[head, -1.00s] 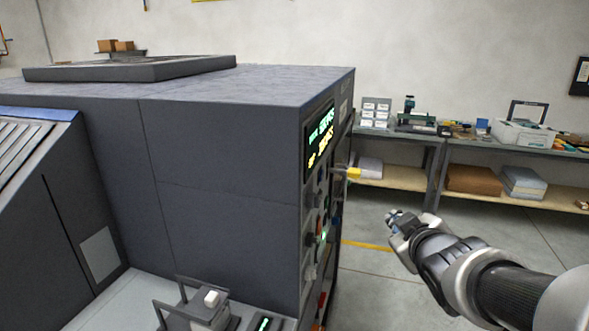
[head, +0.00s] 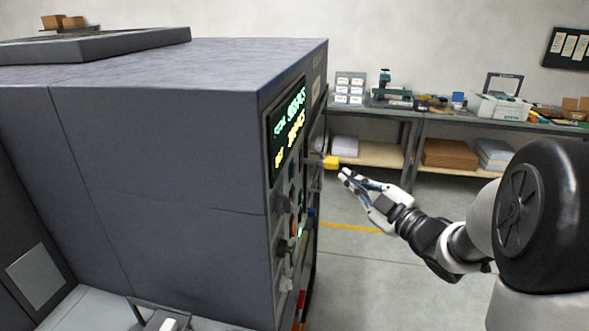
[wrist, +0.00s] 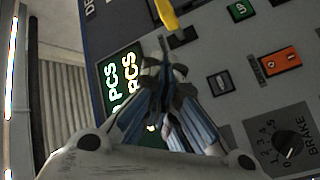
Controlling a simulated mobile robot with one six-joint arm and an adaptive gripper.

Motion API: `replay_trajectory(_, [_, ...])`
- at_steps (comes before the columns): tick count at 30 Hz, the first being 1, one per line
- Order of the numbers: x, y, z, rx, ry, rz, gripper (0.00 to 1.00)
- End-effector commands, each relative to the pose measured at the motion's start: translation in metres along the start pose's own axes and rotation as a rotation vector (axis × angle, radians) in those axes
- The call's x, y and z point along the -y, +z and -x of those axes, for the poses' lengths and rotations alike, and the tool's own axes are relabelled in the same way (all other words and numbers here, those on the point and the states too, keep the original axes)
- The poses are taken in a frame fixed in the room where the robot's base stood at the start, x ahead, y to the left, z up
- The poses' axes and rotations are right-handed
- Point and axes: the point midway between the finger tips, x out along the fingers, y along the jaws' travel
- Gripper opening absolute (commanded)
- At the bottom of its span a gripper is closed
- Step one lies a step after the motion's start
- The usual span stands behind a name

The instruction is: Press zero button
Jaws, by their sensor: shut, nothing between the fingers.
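The control panel (head: 283,220) is on the right-hand face of the large grey machine. Its display (head: 289,126) shows green and yellow text, with "PCS" readable in the wrist view (wrist: 121,80). The wrist view also shows a dark square button (wrist: 220,83), a green UP button (wrist: 239,10) and another small dark button (wrist: 240,161). I cannot read a zero label on any button. My gripper (head: 344,176) is shut and empty, to the right of the panel, its tips apart from it and near the yellow-ended lever (head: 331,162). In the wrist view, my gripper (wrist: 172,65) covers part of the display.
The yellow lever end (wrist: 176,30) sticks out above the fingertips in the wrist view. An orange rocker switch (wrist: 281,61) and a BRAKE knob (wrist: 289,144) are on the panel's right. Benches with goods (head: 420,113) stand at the back wall. Open floor (head: 350,280) lies right of the machine.

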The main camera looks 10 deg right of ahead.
Motion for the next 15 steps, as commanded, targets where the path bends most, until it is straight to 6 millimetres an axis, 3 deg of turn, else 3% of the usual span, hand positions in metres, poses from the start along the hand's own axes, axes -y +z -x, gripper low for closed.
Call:
replay_trajectory(8, [0.005, -0.006, -0.007, -0.001, -0.001, -0.001, 0.0])
replay_trajectory(15, [0.022, -0.024, -0.03, -0.002, -0.004, -0.002, 0.0])
